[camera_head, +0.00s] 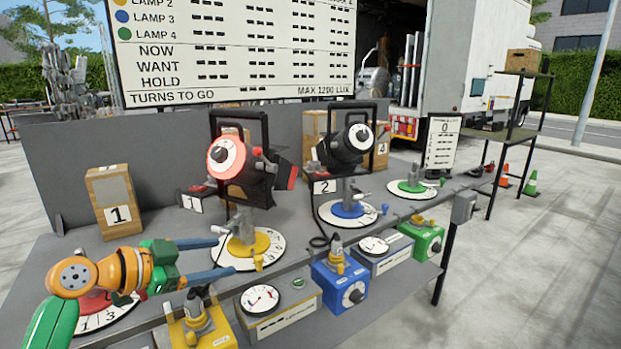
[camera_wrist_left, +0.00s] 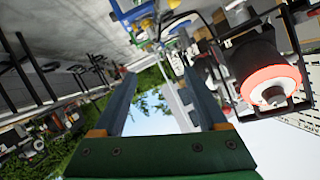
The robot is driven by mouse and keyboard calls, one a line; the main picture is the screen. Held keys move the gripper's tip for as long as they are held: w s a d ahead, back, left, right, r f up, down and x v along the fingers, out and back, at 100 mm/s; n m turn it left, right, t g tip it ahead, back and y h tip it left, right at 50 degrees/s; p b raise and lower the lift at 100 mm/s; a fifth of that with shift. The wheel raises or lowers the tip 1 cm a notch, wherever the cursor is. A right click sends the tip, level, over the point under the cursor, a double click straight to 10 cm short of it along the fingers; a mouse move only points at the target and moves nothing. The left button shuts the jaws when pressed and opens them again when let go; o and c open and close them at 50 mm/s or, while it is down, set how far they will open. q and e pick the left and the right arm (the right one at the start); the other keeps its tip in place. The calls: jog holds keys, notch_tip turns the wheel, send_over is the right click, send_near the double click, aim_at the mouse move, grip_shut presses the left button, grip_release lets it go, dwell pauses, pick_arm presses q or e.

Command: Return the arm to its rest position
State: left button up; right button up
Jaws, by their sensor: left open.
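My left gripper (camera_head: 209,259) comes in from the left over the near left part of the grey table (camera_head: 62,262). Its two blue fingers are spread apart with nothing between them. The fingertips are close to the lamp on the yellow dial (camera_head: 270,243); I cannot tell whether they touch it. The left wrist view also shows the open fingers (camera_wrist_left: 160,95), with a lamp's red-rimmed face (camera_wrist_left: 270,82) to their right. My orange and green left wrist hides part of a red dial (camera_head: 105,318). My right gripper is not in view.
A lamp with a red ring (camera_head: 229,157) and a black lamp (camera_head: 349,146) stand on the table. Wooden block 1 (camera_head: 112,202) is at the left. Yellow, blue (camera_head: 341,284) and green (camera_head: 424,236) boxes sit along the lower shelf. Open pavement lies at the right.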

pick_arm(q)
jog(key=s+d+f+n+g+y, duration=0.15)
jog(key=s+f, duration=0.35)
jog(key=f, duration=0.5)
jog(key=s+d+f+n+g+y, duration=0.1)
jog(key=s+d+f+g+y, duration=0.3)
jog(key=f, duration=0.7)
jog(key=s+a+f+n+g+y, duration=0.15)
jog(key=s+f+n, duration=0.25)
jog(key=s, duration=0.7)
jog(key=s+a+f+n+y, duration=0.15)
jog(key=s+f+n, duration=0.3)
jog(key=s, duration=0.55)
jog(key=s+a+f+g+p, duration=0.1)
jog(key=s+f+p, duration=0.15)
jog(key=f, duration=1.25)
jog(key=s+a+f+g, duration=0.1)
jog(key=s+a+f, duration=0.1)
jog(key=s+f, duration=0.7)
jog(key=s, duration=0.4)
jog(key=shift+m, duration=0.3)
